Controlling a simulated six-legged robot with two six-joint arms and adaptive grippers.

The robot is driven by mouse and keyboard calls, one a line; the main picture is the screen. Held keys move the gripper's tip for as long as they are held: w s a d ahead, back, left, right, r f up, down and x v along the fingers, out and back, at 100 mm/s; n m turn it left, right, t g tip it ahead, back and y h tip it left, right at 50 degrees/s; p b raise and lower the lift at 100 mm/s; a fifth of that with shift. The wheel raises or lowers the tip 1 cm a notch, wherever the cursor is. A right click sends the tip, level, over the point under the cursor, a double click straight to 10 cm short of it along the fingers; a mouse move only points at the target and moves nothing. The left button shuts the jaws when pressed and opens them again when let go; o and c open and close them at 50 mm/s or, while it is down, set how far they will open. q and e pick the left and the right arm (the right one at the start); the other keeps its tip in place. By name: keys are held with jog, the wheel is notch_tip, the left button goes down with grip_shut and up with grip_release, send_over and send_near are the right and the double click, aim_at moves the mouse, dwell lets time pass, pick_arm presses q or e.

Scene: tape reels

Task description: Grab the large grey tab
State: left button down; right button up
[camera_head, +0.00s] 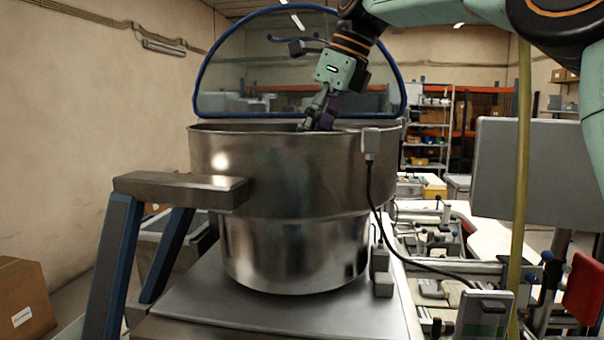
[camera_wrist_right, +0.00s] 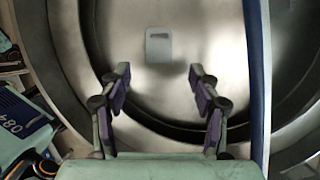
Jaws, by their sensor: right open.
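The large grey tab (camera_wrist_right: 158,46) shows in the right wrist view as a small pale plate with rounded corners and a slot near its top. It is inside the large metal bowl (camera_head: 280,170), against its inner surface; I cannot tell whether wall or floor. In the head view the bowl's wall hides it. My right gripper (camera_head: 318,124) reaches down over the bowl's rim from above. In the right wrist view the gripper (camera_wrist_right: 160,74) is open, with nothing between its fingers, and the tab lies beyond the fingertips. My left gripper is not in view.
A clear lid with a blue frame (camera_head: 205,62) stands raised behind the bowl. A grey panel (camera_head: 520,180) and a yellow post (camera_head: 522,170) stand to the right. A metal bar on blue legs (camera_head: 180,188) is at the bowl's left.

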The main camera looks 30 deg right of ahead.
jog(key=f, duration=0.1)
jog(key=w+a+f, duration=0.2)
jog(key=f, duration=0.1)
jog(key=shift+w+a+f, duration=0.1)
jog(key=shift+w+a, duration=0.05)
jog(key=shift+f, duration=0.2)
jog(key=shift+d+f, duration=0.1)
jog(key=shift+d, duration=0.15)
jog(key=shift+s, duration=0.2)
jog(key=shift+w+a, duration=0.1)
jog(key=shift+a, duration=0.15)
jog(key=c, duration=0.5)
jog(key=shift+w+d, duration=0.1)
jog(key=shift+d, duration=0.05)
jog(key=c, duration=0.4)
jog(key=shift+d, duration=0.1)
jog(key=shift+s, duration=0.2)
